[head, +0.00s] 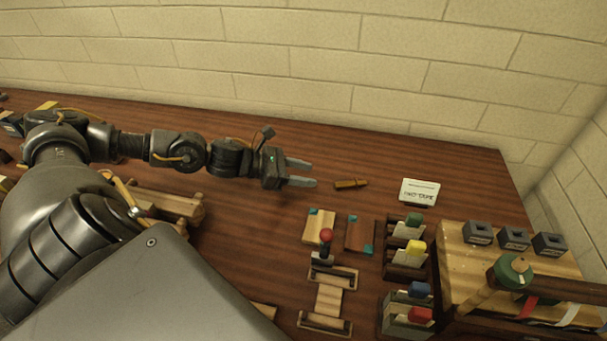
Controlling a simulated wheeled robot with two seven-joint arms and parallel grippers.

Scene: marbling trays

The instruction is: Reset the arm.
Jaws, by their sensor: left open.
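My left arm reaches in from the left over the brown wooden table (240,220). My left gripper (312,173) points right and is open, with a gap between its two grey fingers. Nothing shows between the fingers. My right gripper is not in view.
A white card (419,191) stands at the back right. Wooden holders with coloured knobs (405,262) and a red-knobbed tool (326,238) are at front right. A wooden rack with grey blocks (478,232) is at far right. A brick wall (300,60) bounds the back.

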